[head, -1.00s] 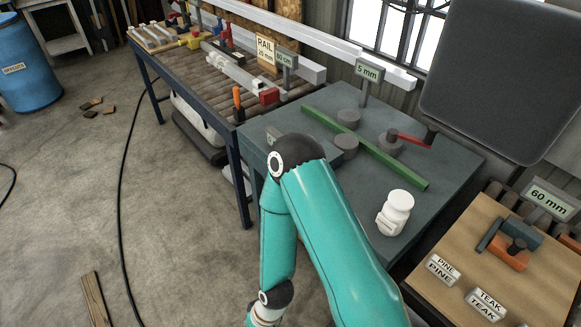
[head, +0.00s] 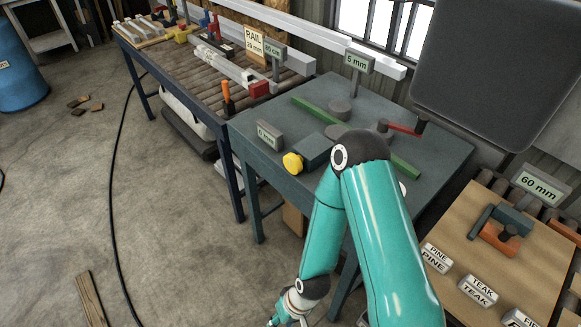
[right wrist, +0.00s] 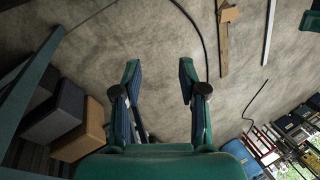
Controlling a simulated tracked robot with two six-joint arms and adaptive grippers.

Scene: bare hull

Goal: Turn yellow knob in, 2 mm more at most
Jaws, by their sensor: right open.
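The yellow knob (head: 292,162) sticks out of the front of a blue-grey block (head: 315,150) near the left front edge of the grey-green table (head: 262,158). A small plate reading "0 mm" or similar (head: 269,135) stands beside it. My right arm comes from the lower right and bends down in front of the table, its elbow just right of the block. My right gripper (right wrist: 160,80) is open and empty over the concrete floor, below and apart from the knob. In the head view its tip is at the bottom edge. My left gripper is out of view.
A green bar (head: 402,166) lies across the table with round grey discs and a red-handled crank (head: 403,128). A "5 mm" sign (head: 357,63) stands behind. Left is a roller bench with an orange-handled tool (head: 228,98). The floor in front is open.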

